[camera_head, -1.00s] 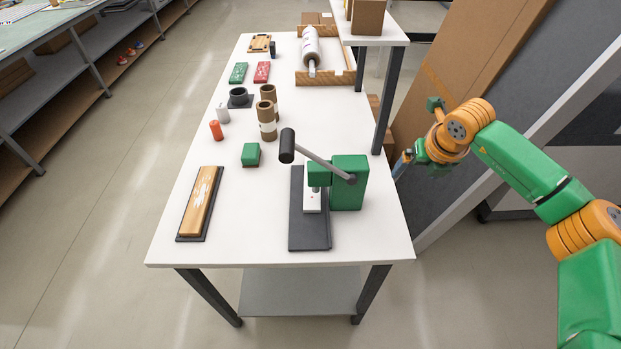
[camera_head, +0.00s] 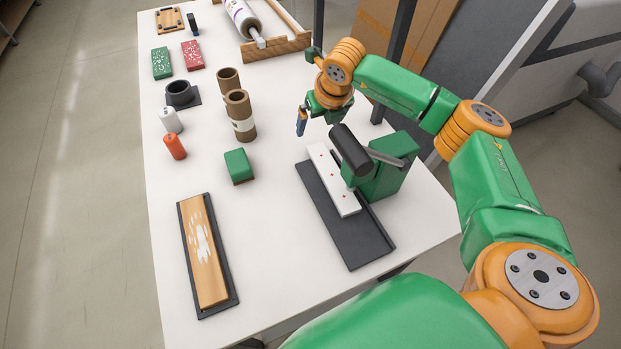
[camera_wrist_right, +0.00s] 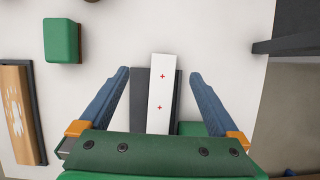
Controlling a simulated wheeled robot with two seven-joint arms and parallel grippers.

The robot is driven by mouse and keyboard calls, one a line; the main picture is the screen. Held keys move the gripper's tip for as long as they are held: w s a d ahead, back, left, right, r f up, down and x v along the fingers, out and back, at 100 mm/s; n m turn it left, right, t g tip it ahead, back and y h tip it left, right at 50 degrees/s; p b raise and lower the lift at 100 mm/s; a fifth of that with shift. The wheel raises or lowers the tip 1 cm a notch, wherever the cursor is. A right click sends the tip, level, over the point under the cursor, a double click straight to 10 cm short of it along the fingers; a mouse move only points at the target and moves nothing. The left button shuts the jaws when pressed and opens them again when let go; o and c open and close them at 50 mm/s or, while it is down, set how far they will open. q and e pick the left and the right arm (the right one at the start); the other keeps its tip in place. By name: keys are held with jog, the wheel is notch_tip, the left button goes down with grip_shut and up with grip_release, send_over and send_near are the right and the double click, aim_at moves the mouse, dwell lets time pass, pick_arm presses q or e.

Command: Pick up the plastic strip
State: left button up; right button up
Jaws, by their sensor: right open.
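The plastic strip (camera_head: 332,180) is white with small red marks and lies on the dark base of the green press (camera_head: 383,170), partly under the press's dark cylindrical handle. In the right wrist view the strip (camera_wrist_right: 160,92) shows between the two blue fingers, with its lower end hidden by my gripper body. My right gripper (camera_head: 302,121) is open and empty, above the table just behind the press. It also shows open in the right wrist view (camera_wrist_right: 158,75). My left gripper is in no view.
A wooden block on a dark tray (camera_head: 234,298) lies at the front left. A green block (camera_head: 238,166), brown tubes (camera_head: 240,116), an orange bottle (camera_head: 174,146) and a white bottle (camera_head: 170,120) stand left of the press. A film roll (camera_head: 243,18) lies at the back.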

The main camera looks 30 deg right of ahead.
aim_at(318, 149)
jog(key=f, duration=0.1)
jog(key=s+d+f+b, duration=0.1)
jog(key=f+b, duration=0.1)
jog(key=shift+s+d+f, duration=0.15)
jog(key=shift+f, duration=0.15)
jog(key=shift+w+f, duration=0.2)
jog(key=shift+w, duration=0.05)
jog(key=p+x, duration=0.2)
jog(key=x, duration=0.3)
jog(key=shift+w+f, duration=0.25)
jog(key=shift+f, duration=0.1)
jog(key=shift+w+f, duration=0.1)
jog(key=shift+f, duration=0.2)
pick_arm(q)
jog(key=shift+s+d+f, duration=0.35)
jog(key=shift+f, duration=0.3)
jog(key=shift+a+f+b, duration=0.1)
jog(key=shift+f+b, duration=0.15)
jog(key=shift+b, duration=0.05)
pick_arm(e)
jog(key=shift+f, duration=0.25)
jog(key=shift+c, duration=0.2)
grip_shut()
